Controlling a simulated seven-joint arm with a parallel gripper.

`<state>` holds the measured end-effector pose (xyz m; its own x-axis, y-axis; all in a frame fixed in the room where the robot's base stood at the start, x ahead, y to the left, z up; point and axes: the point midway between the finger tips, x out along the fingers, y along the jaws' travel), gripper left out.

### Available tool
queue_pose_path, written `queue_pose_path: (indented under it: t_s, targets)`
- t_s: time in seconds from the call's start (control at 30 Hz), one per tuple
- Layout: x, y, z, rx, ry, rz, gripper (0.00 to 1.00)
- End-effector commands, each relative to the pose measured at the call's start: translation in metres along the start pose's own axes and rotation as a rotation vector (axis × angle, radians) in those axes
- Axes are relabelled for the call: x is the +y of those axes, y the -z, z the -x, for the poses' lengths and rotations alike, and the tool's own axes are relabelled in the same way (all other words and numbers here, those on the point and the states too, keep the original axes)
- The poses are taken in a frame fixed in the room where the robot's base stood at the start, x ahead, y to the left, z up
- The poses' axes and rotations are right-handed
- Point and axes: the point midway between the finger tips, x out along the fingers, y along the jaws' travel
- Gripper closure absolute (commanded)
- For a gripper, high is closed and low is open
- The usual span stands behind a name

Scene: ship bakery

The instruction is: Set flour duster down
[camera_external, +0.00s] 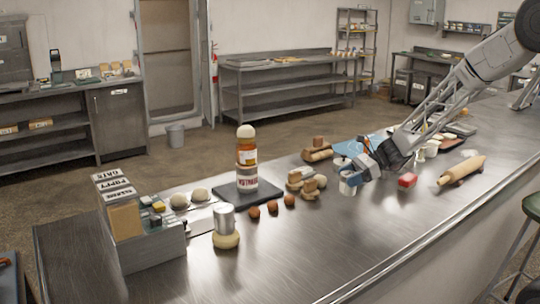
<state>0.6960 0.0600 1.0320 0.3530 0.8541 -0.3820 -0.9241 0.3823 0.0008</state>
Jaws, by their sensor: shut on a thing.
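My gripper (354,174) is low over the middle of the steel counter, at the end of the arm reaching in from the right. It is shut on a small pale, cup-like thing (348,187), which looks like the flour duster. The fingers and their blue parts hide much of it. It looks upright; I cannot tell whether its base touches the counter (330,245).
Wooden pieces (308,188) and brown balls (271,208) are left. A tall jar stack (247,160) stands on a dark board (228,189).

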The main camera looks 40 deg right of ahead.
Motion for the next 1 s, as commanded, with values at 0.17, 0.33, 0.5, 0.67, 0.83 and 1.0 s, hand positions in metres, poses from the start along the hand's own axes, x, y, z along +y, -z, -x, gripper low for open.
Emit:
queue_pose_path:
  t_s: [0.17, 0.33, 0.5, 0.67, 0.83, 1.0]
  targets:
    - [-0.004, 0.000, -0.002, 0.000, 0.000, -0.001, 0.63]
    - [-0.004, 0.000, -0.002, 0.000, 0.000, -0.001, 0.63]
    - [-0.004, 0.003, -0.003, 0.000, 0.000, -0.002, 0.63]
    - [-0.004, 0.017, -0.009, 0.001, -0.001, -0.003, 0.63]
    - [-0.004, 0.030, -0.015, 0.000, 0.000, -0.003, 0.63]
    - [-0.004, 0.033, -0.015, 0.000, 0.000, 0.000, 0.63]
